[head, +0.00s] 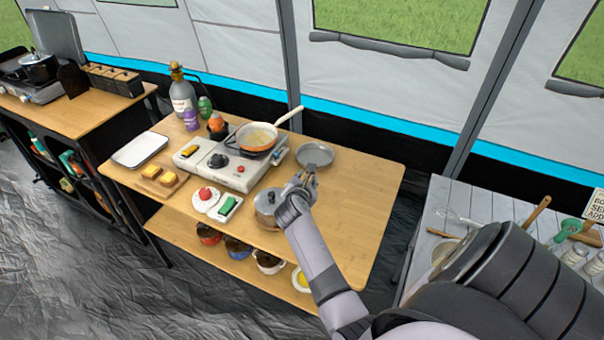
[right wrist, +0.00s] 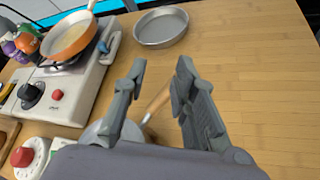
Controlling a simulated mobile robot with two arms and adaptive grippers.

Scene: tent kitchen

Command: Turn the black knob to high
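The black knob (head: 218,161) sits on the front left of the white stove (head: 243,176). It also shows in the right wrist view (right wrist: 31,92), at the left edge, next to a small red button (right wrist: 57,95). Its setting is too small to read. My right gripper (head: 303,178) is right of the stove, over the table near the pot. In the right wrist view its two fingers (right wrist: 160,75) are apart with nothing between the tips. The gripper is well away from the knob. My left gripper is not in view.
An orange pan (head: 257,139) sits on the burner with its handle pointing back right. A grey round pan (head: 314,154) lies behind my gripper. The table's right side is clear.

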